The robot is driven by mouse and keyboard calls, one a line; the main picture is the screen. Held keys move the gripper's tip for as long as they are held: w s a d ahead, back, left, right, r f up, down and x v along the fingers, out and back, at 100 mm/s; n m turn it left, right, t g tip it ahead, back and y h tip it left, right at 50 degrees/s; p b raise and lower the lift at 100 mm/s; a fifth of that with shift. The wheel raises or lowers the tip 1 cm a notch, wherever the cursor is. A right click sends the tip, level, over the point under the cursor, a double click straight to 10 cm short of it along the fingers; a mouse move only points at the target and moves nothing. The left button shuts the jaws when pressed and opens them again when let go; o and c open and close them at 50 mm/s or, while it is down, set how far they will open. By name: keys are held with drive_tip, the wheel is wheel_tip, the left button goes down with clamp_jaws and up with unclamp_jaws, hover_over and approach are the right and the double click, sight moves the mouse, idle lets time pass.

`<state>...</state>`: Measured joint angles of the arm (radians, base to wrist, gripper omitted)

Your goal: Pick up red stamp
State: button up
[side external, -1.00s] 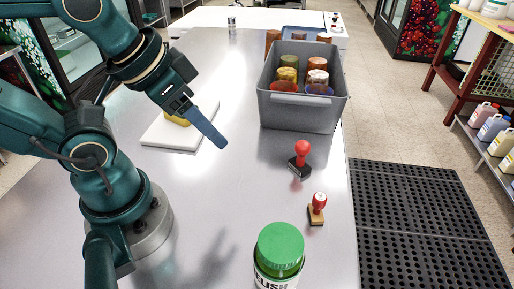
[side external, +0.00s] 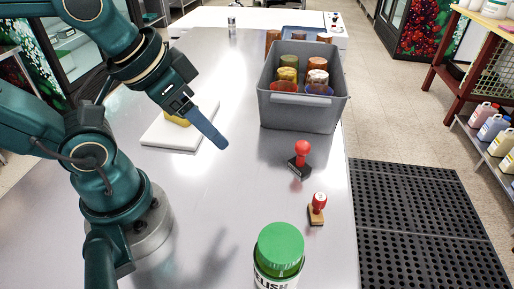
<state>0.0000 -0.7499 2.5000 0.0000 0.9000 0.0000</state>
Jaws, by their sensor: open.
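Two stamps with red handles stand upright on the metal table. One stamp (side external: 301,160) has a round red knob and a black base, in front of the grey bin. The other stamp (side external: 317,208) has a red handle with a pale mark on top and a wooden base, nearer the camera by the table's right edge. My gripper (side external: 220,141) is above the table, left of both stamps and apart from them. It is seen from the side, so only one blue finger shows clearly. It is open, and nothing shows between the fingers.
A grey bin (side external: 298,113) with several jars stands behind the stamps. A white board (side external: 172,137) with a yellow thing (side external: 177,119) lies behind my gripper. A green-lidded jar (side external: 281,247) stands at the front. The metal table (side external: 235,185) is clear between gripper and stamps.

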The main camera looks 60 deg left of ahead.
drive_tip(key=w+r+m+t+h, duration=0.15)
drive_tip(key=w+m+t, duration=0.25)
drive_tip(key=w, duration=0.4)
drive_tip(key=w+r+m+t, duration=0.3)
drive_tip(key=w+t, duration=0.1)
drive_tip(key=w, duration=0.4)
drive_tip(key=m+g+h, duration=0.5)
drive_tip(key=m+h, duration=0.1)
drive_tip(key=h, duration=0.4)
hover_over(321, 197)
drive_tip(key=a, duration=0.4)
wheel_tip(321, 197, down, 11)
drive_tip(key=shift+n+g, duration=0.5)
drive_tip(key=shift+n, duration=0.3)
drive_tip(key=s+f, duration=0.1)
drive_tip(key=f, duration=0.2)
drive_tip(key=s+f, duration=0.1)
drive_tip(key=f, duration=0.1)
drive_tip(key=shift+s, duration=0.35)
drive_tip(key=shift+x, duration=2.55)
